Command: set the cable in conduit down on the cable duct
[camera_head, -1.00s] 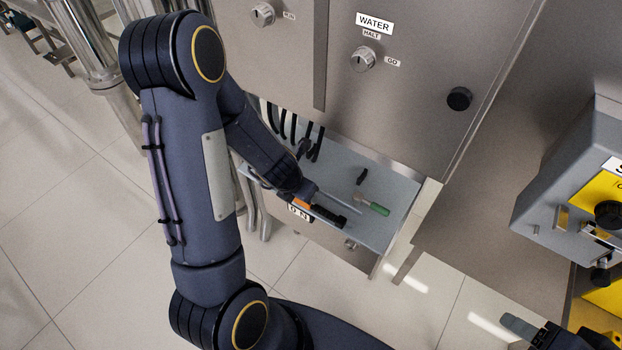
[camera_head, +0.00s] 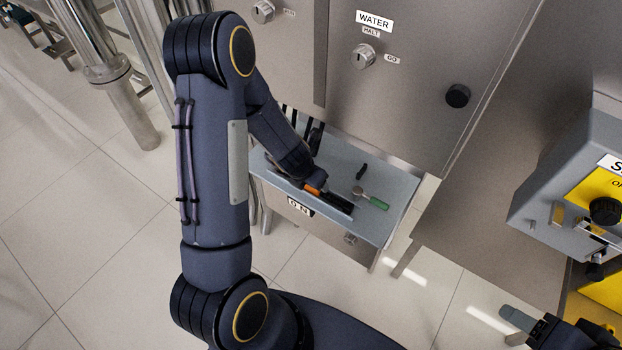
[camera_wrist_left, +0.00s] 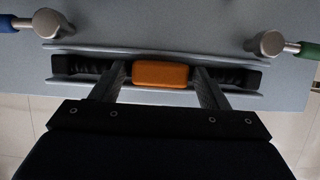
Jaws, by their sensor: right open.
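The cable in conduit is a black corrugated length with an orange middle (camera_wrist_left: 160,74); in the head view its orange part (camera_head: 312,190) shows at the shelf's front. My left gripper (camera_wrist_left: 160,84) has its fingers at both ends of the orange part and is shut on it. The cable duct is a grey channel (camera_wrist_left: 90,50) with two raised long edges. The conduit lies in line between these edges; whether it rests on the duct's bottom cannot be told. My right gripper (camera_head: 513,328) is open and empty at the lower right, partly cut off.
A grey shelf (camera_head: 385,222) juts from the steel cabinet (camera_head: 410,120). A green-handled tool (camera_head: 378,203) and a small black piece (camera_head: 361,171) lie on it. A blue-handled tool (camera_wrist_left: 10,24) lies left of the duct. A yellow-and-grey switch box (camera_head: 550,190) stands at right.

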